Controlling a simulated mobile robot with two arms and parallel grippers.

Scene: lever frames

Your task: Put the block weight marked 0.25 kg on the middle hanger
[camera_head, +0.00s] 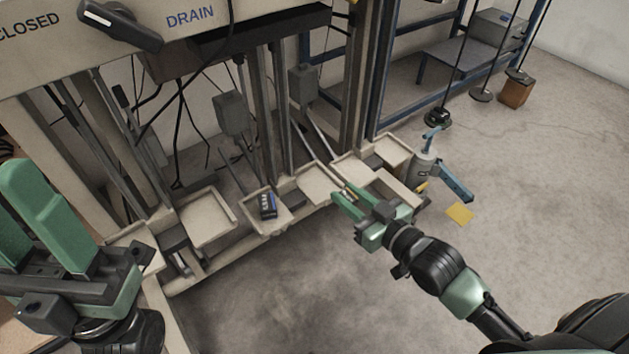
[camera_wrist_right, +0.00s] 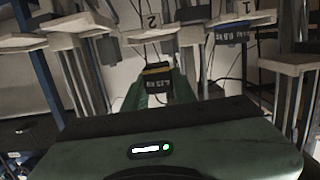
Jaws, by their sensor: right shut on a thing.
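My right gripper (camera_head: 345,202) is over the front edge of the pale trays in the head view. In the right wrist view its green fingers (camera_wrist_right: 157,92) are shut on a dark block weight (camera_wrist_right: 157,76) with a yellow stripe. Its small marking appears to read 0.25. The held block is not clear in the head view. Three rods with round plates hang at the upper right; the middle hanger (camera_head: 482,95) shows a bare plate. My left gripper (camera_head: 76,225) is at the lower left, its fingers apart and empty.
Another dark block (camera_head: 267,205) lies in a pale tray (camera_head: 247,218). The left hanger (camera_head: 438,118) carries a dark weight; a brown block (camera_head: 515,93) is at the right hanger. A grey cylinder with blue levers (camera_head: 427,165) stands beside the frame. Open floor lies at the right.

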